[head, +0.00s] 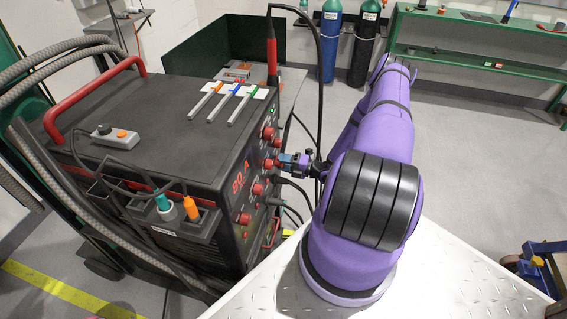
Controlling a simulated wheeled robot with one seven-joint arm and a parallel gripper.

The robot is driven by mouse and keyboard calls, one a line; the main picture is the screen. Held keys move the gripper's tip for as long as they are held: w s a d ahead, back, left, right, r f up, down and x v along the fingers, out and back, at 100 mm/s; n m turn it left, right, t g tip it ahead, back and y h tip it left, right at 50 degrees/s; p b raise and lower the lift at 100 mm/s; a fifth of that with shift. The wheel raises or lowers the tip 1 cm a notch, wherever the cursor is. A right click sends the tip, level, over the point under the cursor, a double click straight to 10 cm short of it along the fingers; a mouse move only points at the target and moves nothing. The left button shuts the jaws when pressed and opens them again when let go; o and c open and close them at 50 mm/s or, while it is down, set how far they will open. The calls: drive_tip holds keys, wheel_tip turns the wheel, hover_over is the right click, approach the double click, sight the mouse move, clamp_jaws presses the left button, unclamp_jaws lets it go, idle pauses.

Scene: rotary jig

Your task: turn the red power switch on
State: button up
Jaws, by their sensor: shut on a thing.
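The dark welding machine (205,120) stands on the left, its front panel facing right and seen at a steep angle. Several red knobs run along this panel, one upper (268,133) and two lower (257,189) (245,218). My gripper (281,162) reaches the panel from the right and is shut on a red knob (270,163) between them. The fingertips are small here and partly hide that knob. Which red control is the power switch, and how it is set, I cannot tell.
A red digital display (240,176) is on the panel. Cables hang from its lower part. A torch with a red handle (271,50) trails a black cable behind my gripper. Gas cylinders (329,45) stand behind; open floor (470,150) is right.

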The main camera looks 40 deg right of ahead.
idle(0.3)
drive_tip(key=o, duration=0.9)
drive_tip(key=v, duration=1.1)
drive_tip(key=shift+w+d, duration=0.1)
drive_tip(key=shift+w, duration=0.05)
